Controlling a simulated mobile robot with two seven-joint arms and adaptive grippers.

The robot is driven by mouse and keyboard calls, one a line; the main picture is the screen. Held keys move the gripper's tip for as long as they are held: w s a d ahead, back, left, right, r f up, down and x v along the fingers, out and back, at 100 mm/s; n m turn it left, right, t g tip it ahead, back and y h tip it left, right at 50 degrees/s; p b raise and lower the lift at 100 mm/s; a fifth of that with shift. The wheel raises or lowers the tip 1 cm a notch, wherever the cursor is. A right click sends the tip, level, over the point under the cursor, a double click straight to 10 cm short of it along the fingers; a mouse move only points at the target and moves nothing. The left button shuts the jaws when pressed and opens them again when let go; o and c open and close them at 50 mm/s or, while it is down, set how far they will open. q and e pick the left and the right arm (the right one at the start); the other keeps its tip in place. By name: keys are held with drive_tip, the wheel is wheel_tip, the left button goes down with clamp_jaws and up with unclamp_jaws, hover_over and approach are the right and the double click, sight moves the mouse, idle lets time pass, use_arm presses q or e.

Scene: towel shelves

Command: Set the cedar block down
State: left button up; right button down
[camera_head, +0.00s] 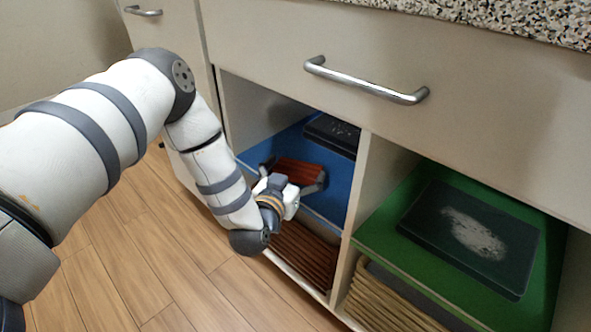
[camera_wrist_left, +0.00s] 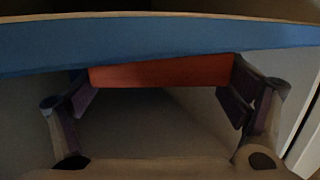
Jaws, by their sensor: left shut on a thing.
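The cedar block (camera_head: 298,168) is reddish brown with grooves along its top. It is in the left compartment, at the blue shelf board (camera_head: 337,198). My left gripper (camera_head: 295,176) reaches in from the front and is shut on the block, one finger at each end. In the left wrist view the block (camera_wrist_left: 160,72) shows as a plain red-orange face between the fingers (camera_wrist_left: 160,92), close against the blue board (camera_wrist_left: 160,38). I cannot tell whether the block touches the board. My right gripper is not in view.
A dark slab (camera_head: 333,133) lies at the back of the blue board. Brown slatted material (camera_head: 303,257) fills the space below. Right of the divider (camera_head: 368,190), a green board (camera_head: 385,238) holds a dark slab (camera_head: 470,235) with a pale smear. A drawer handle (camera_head: 367,82) protrudes above.

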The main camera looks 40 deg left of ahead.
use_arm(q)
drive_tip(key=shift+f, duration=0.2)
drive_tip(key=o, duration=1)
drive_tip(key=shift+s, duration=0.15)
